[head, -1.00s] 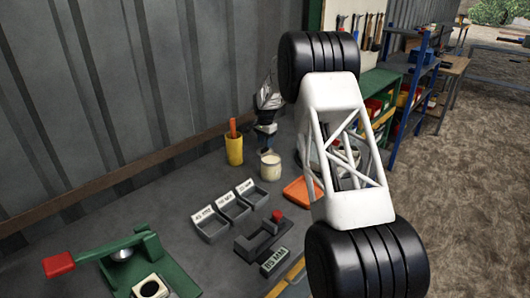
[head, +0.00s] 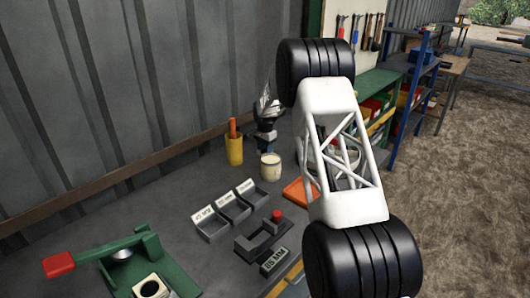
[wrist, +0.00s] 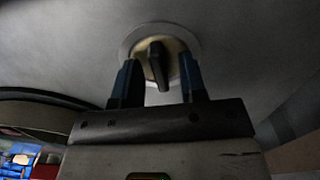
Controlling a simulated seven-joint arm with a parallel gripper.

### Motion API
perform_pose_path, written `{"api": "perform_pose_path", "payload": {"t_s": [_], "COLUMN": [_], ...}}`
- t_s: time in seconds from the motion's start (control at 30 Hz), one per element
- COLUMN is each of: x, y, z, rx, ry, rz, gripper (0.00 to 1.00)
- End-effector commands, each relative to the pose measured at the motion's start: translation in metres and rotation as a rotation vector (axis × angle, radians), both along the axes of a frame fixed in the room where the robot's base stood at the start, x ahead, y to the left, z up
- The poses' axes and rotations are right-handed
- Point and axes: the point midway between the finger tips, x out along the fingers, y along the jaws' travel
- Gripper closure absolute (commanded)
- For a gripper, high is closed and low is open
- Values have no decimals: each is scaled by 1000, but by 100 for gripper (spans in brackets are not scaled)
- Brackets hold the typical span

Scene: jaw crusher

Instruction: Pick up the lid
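A small cream-white jar (head: 270,167) stands upright on the bench in the head view. In the wrist view, a round tan top with a pale rim (wrist: 136,42) and a dark bar-like piece (wrist: 158,63) on it is ahead of my fingers; this looks like the lid. My gripper (wrist: 159,78) has its two blue-grey fingers apart, one on each side of the dark bar. I cannot tell whether they touch it. In the head view my gripper (head: 265,146) is small and just above and behind the jar.
A yellow cup (head: 235,151) with an orange-handled tool stands close left of the jar. An orange tray (head: 298,193) lies to the right. Labelled grey bins (head: 237,211), a grey block with a red knob (head: 262,234) and a green lever press (head: 155,262) are nearer.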

Motion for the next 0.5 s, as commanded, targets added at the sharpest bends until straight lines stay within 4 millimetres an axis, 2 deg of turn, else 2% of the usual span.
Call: {"api": "perform_pose_path", "payload": {"t_s": [0.03,0.23,0.5], "x": [0,0,0], "y": [0,0,0], "z": [0,0,0], "rx": [0,0,0], "ry": [0,0,0], "rz": [0,0,0], "gripper": [70,100,100]}}
